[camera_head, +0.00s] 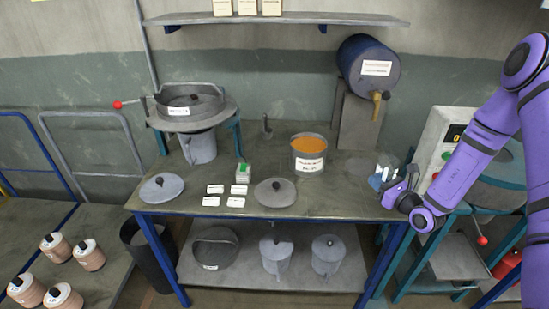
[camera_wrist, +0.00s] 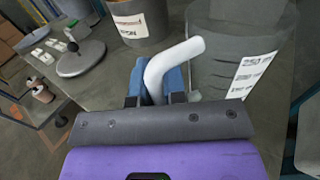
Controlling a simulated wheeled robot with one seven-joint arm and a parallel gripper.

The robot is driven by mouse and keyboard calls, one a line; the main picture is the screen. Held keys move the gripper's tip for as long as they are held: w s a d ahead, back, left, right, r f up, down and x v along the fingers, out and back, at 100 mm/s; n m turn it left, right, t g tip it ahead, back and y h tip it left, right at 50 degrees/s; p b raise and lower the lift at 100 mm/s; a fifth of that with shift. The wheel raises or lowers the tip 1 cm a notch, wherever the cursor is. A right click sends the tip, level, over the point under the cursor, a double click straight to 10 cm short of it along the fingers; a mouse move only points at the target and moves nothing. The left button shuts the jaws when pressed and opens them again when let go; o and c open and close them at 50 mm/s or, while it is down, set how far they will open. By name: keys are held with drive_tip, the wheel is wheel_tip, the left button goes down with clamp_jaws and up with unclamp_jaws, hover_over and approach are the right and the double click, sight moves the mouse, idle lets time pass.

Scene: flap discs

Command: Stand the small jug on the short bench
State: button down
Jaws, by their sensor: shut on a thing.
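The small jug (camera_wrist: 228,62) is a grey vessel with a white label and a pale, bent handle (camera_wrist: 172,62). It fills the right of the wrist view, close to my gripper. My gripper (camera_head: 384,180) is at the right end of the workbench; its blue fingers (camera_wrist: 155,80) are shut on the handle. In the head view the jug is hard to make out behind my gripper. Whether its base touches the top cannot be told. The long workbench (camera_head: 335,205) has blue legs; a lower bench (camera_head: 95,235) stands at the far left. Neither is marked as the short bench.
A tub of orange material (camera_head: 309,165) stands mid-bench, with a grey lid (camera_head: 275,192) in front. A mill (camera_head: 190,105) is at the back left. A blue barrel (camera_head: 365,60) with a tap overhangs the back right. Several jars (camera_head: 90,258) occupy the lower left bench.

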drive_tip(key=s+a+n+g+y, duration=0.3)
drive_tip(key=s+a, duration=0.1)
drive_tip(key=s, duration=0.5)
drive_tip(key=s+a+n+g+y, duration=0.2)
drive_tip(key=s+a+g+y, duration=0.1)
drive_tip(key=s, duration=0.5)
drive_tip(key=w+d, duration=0.1)
drive_tip(key=w, duration=0.4)
drive_tip(key=w+d+f, duration=0.1)
drive_tip(key=w+d, duration=0.1)
drive_tip(key=w, duration=0.3)
drive_tip(key=w+d, duration=0.2)
drive_tip(key=w, duration=0.3)
drive_tip(key=shift+w+f, duration=0.25)
drive_tip(key=shift+f, duration=0.1)
drive_tip(key=shift+s+f, duration=0.1)
drive_tip(key=shift+f, duration=1.65)
drive_tip(key=c, duration=1.2)
unclamp_jaws()
drive_tip(key=shift+f, duration=0.1)
